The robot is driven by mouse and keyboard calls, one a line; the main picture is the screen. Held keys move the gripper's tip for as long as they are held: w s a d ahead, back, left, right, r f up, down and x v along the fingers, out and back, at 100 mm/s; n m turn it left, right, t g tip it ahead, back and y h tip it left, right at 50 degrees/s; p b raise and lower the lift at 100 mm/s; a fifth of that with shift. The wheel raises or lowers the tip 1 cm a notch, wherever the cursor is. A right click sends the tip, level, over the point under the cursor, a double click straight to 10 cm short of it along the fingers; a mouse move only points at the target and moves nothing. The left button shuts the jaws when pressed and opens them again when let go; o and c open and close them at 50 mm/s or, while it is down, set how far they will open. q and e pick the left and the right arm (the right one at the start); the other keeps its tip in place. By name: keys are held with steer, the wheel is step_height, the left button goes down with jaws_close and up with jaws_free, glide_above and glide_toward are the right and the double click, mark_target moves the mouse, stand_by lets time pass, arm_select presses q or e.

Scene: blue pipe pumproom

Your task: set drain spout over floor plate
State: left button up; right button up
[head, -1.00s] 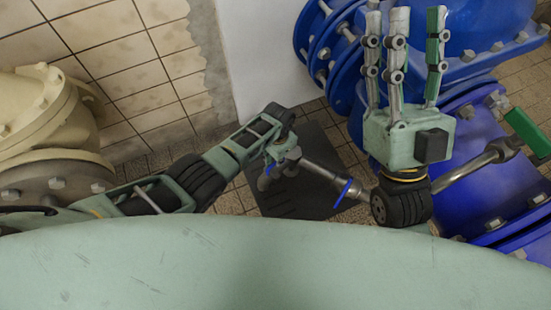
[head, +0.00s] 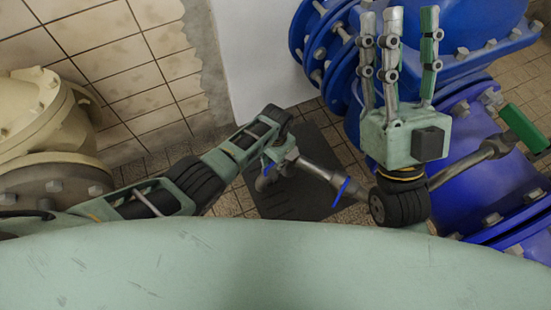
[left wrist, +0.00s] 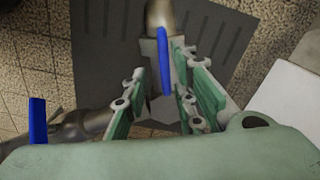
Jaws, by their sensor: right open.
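The dark grey floor plate (head: 310,190) lies flat on the tiled floor, with slots near one edge. Above it is the metal drain spout (head: 266,182), on a pipe (head: 318,166) with a blue lever. My left gripper (head: 276,157) is at the spout end, seen from above. In the left wrist view, the fingers (left wrist: 162,98) straddle a pale metal body with a blue strip; the spout (left wrist: 160,14) extends beyond over the plate (left wrist: 215,25). Contact is hard to tell. My right gripper (head: 401,62) is open and empty, fingers pointing up in the picture.
Large blue flanged pipes (head: 470,150) fill the right side, with a green-handled lever (head: 524,128). A cream flanged pipe (head: 45,120) stands at the left. A tiled wall (head: 120,60) and white panel (head: 255,50) are behind.

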arm_select(q)
steer(key=shift+r, duration=0.1)
step_height(320, 180, up, 12)
stand_by(0.5)
stand_by(0.5)
